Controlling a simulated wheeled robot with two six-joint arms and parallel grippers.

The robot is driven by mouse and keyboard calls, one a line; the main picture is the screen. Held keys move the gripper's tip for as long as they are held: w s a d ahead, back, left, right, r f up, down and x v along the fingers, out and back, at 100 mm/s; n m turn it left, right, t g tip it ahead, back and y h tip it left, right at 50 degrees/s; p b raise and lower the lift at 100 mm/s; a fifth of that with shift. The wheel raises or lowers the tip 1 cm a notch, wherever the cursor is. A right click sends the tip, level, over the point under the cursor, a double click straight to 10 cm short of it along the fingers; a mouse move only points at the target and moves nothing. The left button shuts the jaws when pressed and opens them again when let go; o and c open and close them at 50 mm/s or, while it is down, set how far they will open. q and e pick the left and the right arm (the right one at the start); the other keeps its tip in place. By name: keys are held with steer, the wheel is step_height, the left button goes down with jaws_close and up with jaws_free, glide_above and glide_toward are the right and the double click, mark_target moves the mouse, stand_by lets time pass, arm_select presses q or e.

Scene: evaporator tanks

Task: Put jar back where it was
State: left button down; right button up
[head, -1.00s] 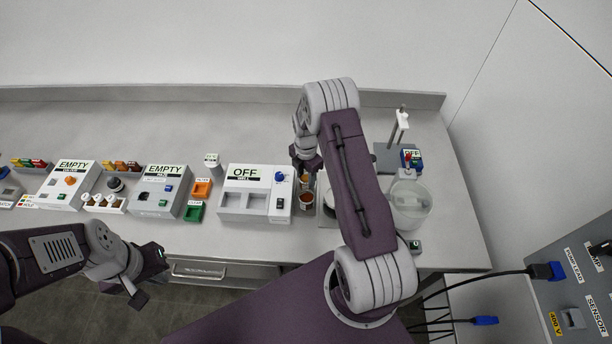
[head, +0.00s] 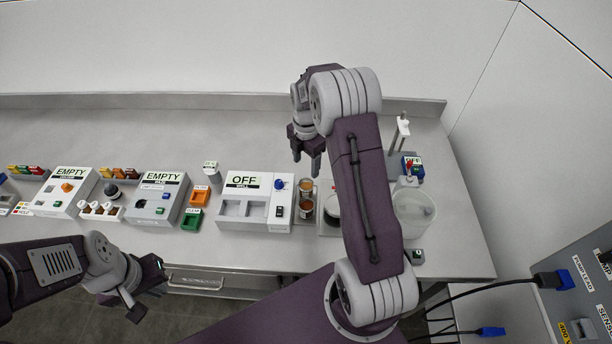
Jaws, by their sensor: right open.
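Two small jars with orange-brown contents stand on the bench just right of the white OFF mill box: a rear jar (head: 306,186) and a front jar (head: 305,206). I cannot tell which one the task means. My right gripper (head: 306,170) is open and empty, fingers pointing down, above and behind the jars and apart from them. My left gripper (head: 148,288) hangs in front of the bench edge, far from the jars; its jaw state is unclear.
The mill box (head: 255,208) stands left of the jars. A dark-and-white vessel (head: 332,208) is close on their right, partly behind my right arm. A clear round tank (head: 413,212) stands further right. The bench behind the boxes (head: 240,125) is clear.

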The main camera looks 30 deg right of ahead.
steer(key=s+a+r+m, duration=0.1)
steer(key=s+a+m, duration=0.4)
steer(key=s+m, duration=0.4)
steer(key=s+a+r+m+t, duration=0.1)
steer(key=s+a+r+m, duration=0.1)
steer(key=s+a+m, duration=0.4)
steer(key=s+m, duration=0.3)
steer(key=m, duration=0.3)
steer(key=shift+s, duration=0.15)
steer(key=shift+f+b, duration=0.9)
steer(key=shift+b, duration=0.05)
